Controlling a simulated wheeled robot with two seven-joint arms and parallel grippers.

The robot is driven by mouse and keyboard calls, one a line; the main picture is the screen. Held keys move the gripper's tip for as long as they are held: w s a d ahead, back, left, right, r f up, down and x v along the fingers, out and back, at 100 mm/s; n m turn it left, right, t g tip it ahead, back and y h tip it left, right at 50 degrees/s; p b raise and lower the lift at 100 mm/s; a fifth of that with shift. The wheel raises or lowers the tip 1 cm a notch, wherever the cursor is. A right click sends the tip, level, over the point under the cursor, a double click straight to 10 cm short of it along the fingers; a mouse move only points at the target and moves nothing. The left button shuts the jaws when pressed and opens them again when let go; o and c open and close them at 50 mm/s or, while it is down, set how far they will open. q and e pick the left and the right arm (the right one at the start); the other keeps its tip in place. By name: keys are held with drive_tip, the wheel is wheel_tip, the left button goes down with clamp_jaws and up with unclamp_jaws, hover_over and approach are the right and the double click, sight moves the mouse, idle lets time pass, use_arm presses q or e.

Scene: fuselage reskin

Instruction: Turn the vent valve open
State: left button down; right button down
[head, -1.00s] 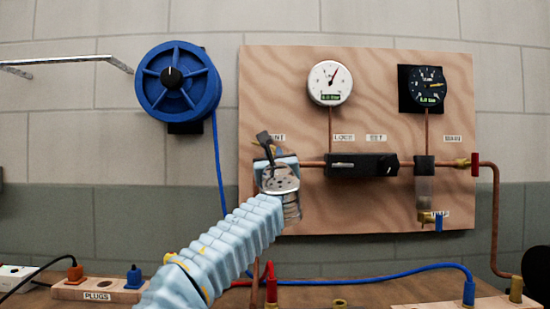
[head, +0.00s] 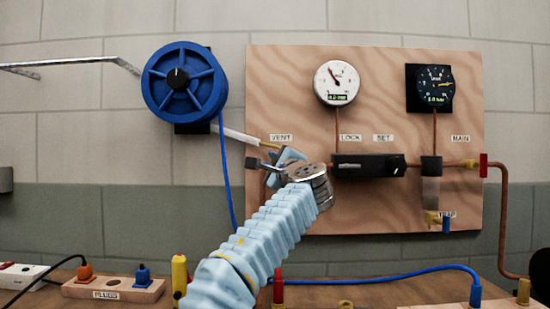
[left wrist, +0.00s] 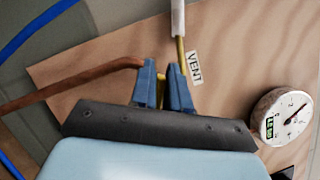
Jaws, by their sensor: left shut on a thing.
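The vent valve shows as a small yellow brass part (left wrist: 160,94) between my left gripper's blue fingers in the left wrist view, beside the VENT label (left wrist: 194,68). My left gripper (left wrist: 163,82) is shut on it; the fingers hide most of the valve. In the head view the left gripper (head: 284,160) is at the board's left edge, below the VENT label (head: 281,138). A brass spout (head: 269,145) points up-left from there, with a pale white streak or tube (head: 240,136) at its end. My right gripper is not in view.
The plywood board (head: 400,215) carries a white gauge (head: 337,82), a black gauge (head: 430,88), a black regulator block (head: 368,166) and a red handle (head: 483,165). A blue hose reel (head: 185,85) hangs left. The plug block (head: 113,289) and blue hose (head: 400,275) are below.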

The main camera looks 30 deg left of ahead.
use_arm(q)
drive_tip(key=n+g, duration=0.1)
drive_tip(key=n, duration=0.1)
drive_tip(key=f+n+h, duration=0.1)
drive_tip(key=n, duration=0.2)
drive_tip(key=shift+a+f+n+g, duration=0.1)
drive_tip(key=shift+n+g, duration=0.2)
drive_tip(key=shift+g, duration=0.1)
idle(0.3)
drive_tip(key=c, duration=1.2)
unclamp_jaws()
drive_tip(key=shift+s, duration=0.1)
